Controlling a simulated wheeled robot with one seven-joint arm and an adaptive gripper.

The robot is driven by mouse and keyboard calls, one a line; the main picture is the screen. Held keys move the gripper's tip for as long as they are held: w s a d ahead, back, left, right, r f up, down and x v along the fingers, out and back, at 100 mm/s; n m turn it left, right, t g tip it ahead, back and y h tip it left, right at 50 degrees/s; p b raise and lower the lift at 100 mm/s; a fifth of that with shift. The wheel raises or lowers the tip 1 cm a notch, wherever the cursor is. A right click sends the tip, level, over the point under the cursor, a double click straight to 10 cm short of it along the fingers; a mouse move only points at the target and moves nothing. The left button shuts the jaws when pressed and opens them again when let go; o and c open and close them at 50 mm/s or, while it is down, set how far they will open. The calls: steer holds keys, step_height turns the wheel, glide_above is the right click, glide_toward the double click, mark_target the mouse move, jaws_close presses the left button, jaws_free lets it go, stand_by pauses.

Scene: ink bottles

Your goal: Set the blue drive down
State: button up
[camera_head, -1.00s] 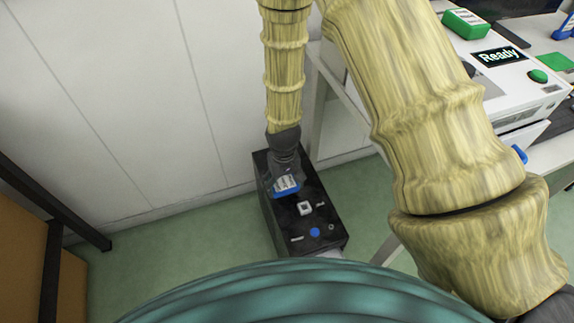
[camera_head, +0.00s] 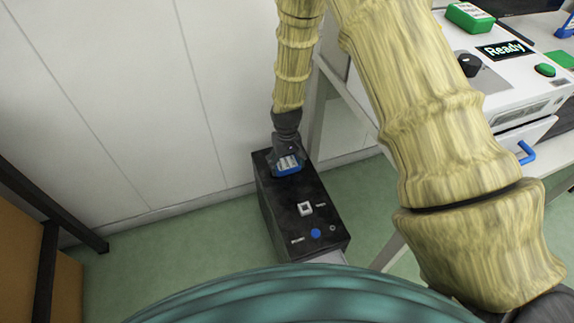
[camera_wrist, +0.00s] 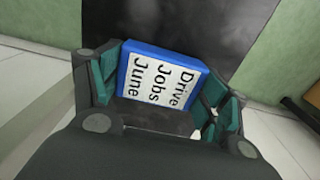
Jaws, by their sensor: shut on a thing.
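The blue drive (camera_head: 287,166) is a small blue block with a white label. In the wrist view the drive (camera_wrist: 160,78) shows the words "Drive Jobs June" between the two fingers. My gripper (camera_head: 287,158) is shut on it, and the fingers (camera_wrist: 160,95) press its two sides. In the head view the drive is over the far end of the top of a black box (camera_head: 280,202). I cannot tell whether it touches that top.
The black box stands on the green floor (camera_head: 190,235) and has a white square button (camera_head: 305,209) and a blue round button (camera_head: 316,233) on its near half. A white wall (camera_head: 130,110) is behind. A white machine reading "Ready" (camera_head: 505,50) stands on a table at right.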

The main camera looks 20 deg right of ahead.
mark_target(287, 163)
steer(key=shift+f, duration=0.35)
steer(key=o, duration=1.1)
step_height(287, 163, up, 12)
steer(key=p, duration=0.2)
steer(key=shift+r+p, duration=0.15)
steer(key=shift+p, duration=0.2)
steer(key=shift+s, duration=0.1)
